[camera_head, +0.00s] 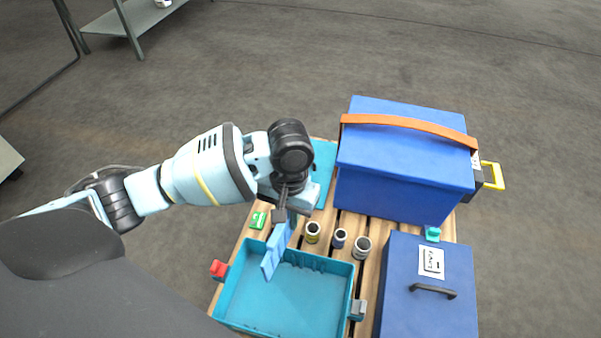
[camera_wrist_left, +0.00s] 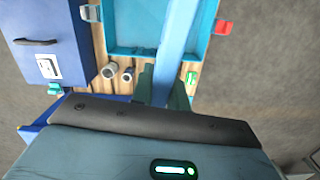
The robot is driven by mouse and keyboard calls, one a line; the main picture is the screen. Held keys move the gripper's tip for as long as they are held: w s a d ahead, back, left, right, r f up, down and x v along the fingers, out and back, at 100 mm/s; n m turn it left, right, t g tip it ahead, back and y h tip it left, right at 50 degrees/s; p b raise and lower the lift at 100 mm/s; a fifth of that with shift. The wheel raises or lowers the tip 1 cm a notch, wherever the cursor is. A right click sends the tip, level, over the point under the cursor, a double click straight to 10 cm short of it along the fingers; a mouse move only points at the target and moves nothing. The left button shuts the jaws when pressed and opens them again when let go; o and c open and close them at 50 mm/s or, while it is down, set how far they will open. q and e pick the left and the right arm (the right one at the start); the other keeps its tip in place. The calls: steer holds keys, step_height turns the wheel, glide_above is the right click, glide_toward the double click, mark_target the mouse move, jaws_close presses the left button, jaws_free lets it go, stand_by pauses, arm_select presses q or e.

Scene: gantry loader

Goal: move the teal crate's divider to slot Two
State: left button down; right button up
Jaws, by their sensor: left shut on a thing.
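The teal crate (camera_head: 285,300) stands open at the front of the slatted pallet, with small notches along its far inner wall. It also shows at the top of the left wrist view (camera_wrist_left: 130,52). My left gripper (camera_head: 284,212) is shut on the light blue divider (camera_head: 274,252), which also shows in the left wrist view (camera_wrist_left: 178,38). The divider is tilted and hangs over the crate's far left part; whether it touches the crate I cannot tell. Slot labels cannot be read. My right gripper is not in view.
A large blue box (camera_head: 400,170) with an orange strap stands at the back right. A blue case (camera_head: 430,300) with a dark handle lies at the front right. Several small cylinders (camera_head: 340,238) stand behind the crate. A green block (camera_head: 257,220) sits left of them.

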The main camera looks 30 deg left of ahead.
arm_select(q)
steer(key=shift+m, duration=0.3)
step_height(320, 180, up, 7)
steer(key=shift+d+r, duration=0.1)
steer(key=s+a+r, duration=0.1)
steer(key=s+r, duration=0.2)
steer(key=r, duration=0.5)
steer(key=shift+a+m, duration=0.15)
steer(key=shift+m, duration=0.15)
